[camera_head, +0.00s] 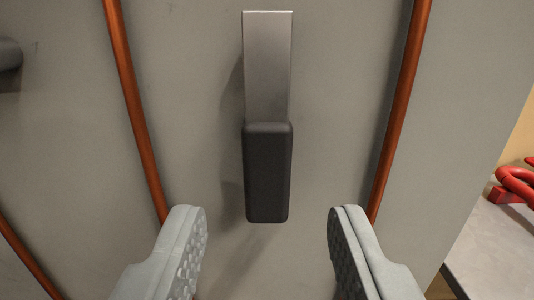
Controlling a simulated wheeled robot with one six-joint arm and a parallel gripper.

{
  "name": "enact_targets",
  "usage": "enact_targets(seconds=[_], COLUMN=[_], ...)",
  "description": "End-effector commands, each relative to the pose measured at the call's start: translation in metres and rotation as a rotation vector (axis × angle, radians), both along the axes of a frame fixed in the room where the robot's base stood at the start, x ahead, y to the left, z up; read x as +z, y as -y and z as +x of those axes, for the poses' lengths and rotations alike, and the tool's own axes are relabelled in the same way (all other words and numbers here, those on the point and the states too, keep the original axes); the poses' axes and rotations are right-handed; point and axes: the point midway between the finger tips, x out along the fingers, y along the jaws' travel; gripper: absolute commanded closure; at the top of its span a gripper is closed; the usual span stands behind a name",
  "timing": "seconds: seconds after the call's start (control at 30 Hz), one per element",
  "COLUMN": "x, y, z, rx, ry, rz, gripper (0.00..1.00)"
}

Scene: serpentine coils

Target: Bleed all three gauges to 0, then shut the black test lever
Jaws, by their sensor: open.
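A lever with a black grip (267,172) and a flat grey metal arm (267,65) hangs straight down on the grey panel. Its top end shows near the upper edge of the view. My gripper (268,222) is open, with one grey finger at the lower left and one at the lower right. The lower end of the black grip lies between the fingertips in the picture, with clear space on both sides. Neither finger appears to touch it. No gauges are in view.
Copper-coloured pipes run down the panel left (135,100) and right (402,100) of the lever, behind the fingertips. Another pipe (28,258) crosses the lower left. A dark rounded part (9,54) juts in at the left edge. A red object (515,184) lies on a pale surface (500,255) at right.

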Motion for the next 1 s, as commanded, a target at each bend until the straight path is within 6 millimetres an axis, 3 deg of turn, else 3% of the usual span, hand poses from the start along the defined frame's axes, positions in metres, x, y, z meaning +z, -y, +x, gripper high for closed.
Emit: enact_targets(seconds=[0.23,0.63,0.67,0.87,1.0], x=[0.000,0.000,0.000,0.000,0.000], y=[0.000,0.000,0.000,0.000,0.000], z=[0.025,0.030,0.030,0.030,0.030], rx=[0.000,0.000,0.000,0.000,0.000], ry=[0.001,0.000,0.000,0.000,0.000], rz=[0.000,0.000,0.000,0.000,0.000], gripper=[0.58,0.58,0.60,0.99,1.00])
